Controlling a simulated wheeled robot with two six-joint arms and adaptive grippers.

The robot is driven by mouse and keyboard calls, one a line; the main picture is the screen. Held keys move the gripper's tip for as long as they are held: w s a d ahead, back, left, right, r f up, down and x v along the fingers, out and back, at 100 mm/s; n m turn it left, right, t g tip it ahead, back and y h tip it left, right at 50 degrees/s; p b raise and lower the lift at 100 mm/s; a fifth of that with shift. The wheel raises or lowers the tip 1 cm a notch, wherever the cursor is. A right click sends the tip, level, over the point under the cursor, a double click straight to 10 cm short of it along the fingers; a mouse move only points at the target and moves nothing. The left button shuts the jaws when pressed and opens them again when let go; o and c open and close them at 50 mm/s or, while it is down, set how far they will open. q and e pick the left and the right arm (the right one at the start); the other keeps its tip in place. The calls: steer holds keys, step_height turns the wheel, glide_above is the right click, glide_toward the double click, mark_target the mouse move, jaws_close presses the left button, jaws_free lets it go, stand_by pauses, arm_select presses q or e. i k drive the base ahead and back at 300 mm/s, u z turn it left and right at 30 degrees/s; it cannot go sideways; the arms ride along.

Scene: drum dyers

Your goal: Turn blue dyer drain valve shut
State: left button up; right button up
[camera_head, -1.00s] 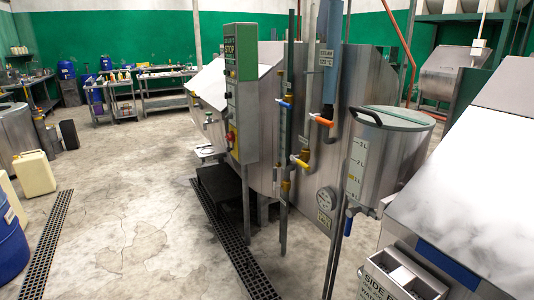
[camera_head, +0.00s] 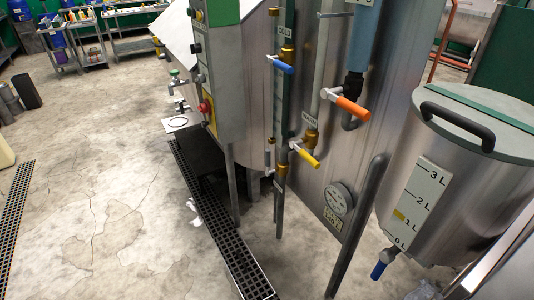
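Neither gripper is in view. A steel drum dyer (camera_head: 245,75) stands in the middle with a control panel and pipes. A blue-handled valve (camera_head: 282,66) sits high on its left pipe. A yellow-handled valve (camera_head: 305,155) sits lower, and an orange-handled valve (camera_head: 352,106) is at the right pipe. A small valve with a thin grey lever (camera_head: 268,158) is left of the lower pipe. A green-topped tap (camera_head: 175,73) sticks out left of the panel. I cannot tell which of these is the drain valve, or whether it is open.
A lidded steel measuring tank (camera_head: 465,185) with a blue-handled outlet (camera_head: 380,268) stands close at right. A grey post (camera_head: 357,225) rises in front. A floor drain grate (camera_head: 215,220) runs along the dyer. The concrete floor (camera_head: 95,190) at left is open.

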mark_target(268, 172)
steer(key=k, duration=0.45)
steer(key=u, duration=0.9)
steer(key=i, duration=3.3)
steer(key=z, duration=2.9)
